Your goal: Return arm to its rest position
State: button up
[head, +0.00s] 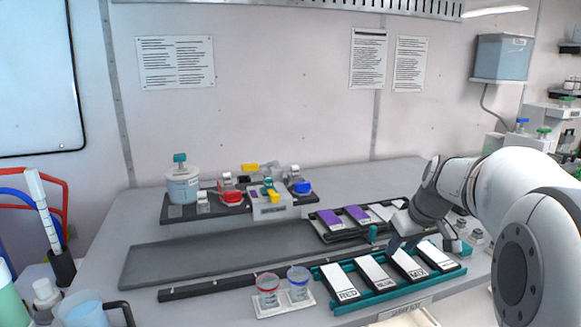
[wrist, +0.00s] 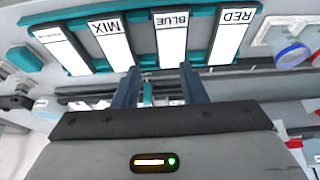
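My arm reaches in from the right in the head view. My gripper (head: 402,243) is low over the table, just behind the teal rack of labelled cards. In the wrist view my gripper (wrist: 160,78) shows two dark blue fingers spread apart with no held object between them. The white cards RED (wrist: 233,35), BLUE (wrist: 171,38) and MIX (wrist: 111,42) appear upside down beyond the fingertips. A teal peg-like part (wrist: 148,93) shows in the gap, seemingly further back. Whether the fingers touch anything is unclear.
The teal rack (head: 325,278) holds the cards at the front. A dark tray (head: 322,232) with purple-and-white cards lies behind it. Two clear cups (head: 299,283) with red and blue rims stand left. A white jar (head: 183,187) and valve assembly (head: 270,205) stand at the back.

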jog(key=s+a+f+m+p, duration=0.1)
jog(key=s+a, duration=0.2)
jog(key=s, duration=0.5)
jog(key=s+a+m+g+h+p, duration=0.1)
jog(key=s+a+p, duration=0.1)
jog(key=s, duration=0.5)
jog(key=s+a+f+m+p, duration=0.1)
jog(key=s+a, duration=0.3)
jog(key=s, duration=0.4)
jog(key=shift+s+a+f+g+p, duration=0.3)
jog(key=shift+s+a+g+p, duration=0.1)
jog(key=shift+p, duration=0.2)
jog(key=shift+w, duration=0.1)
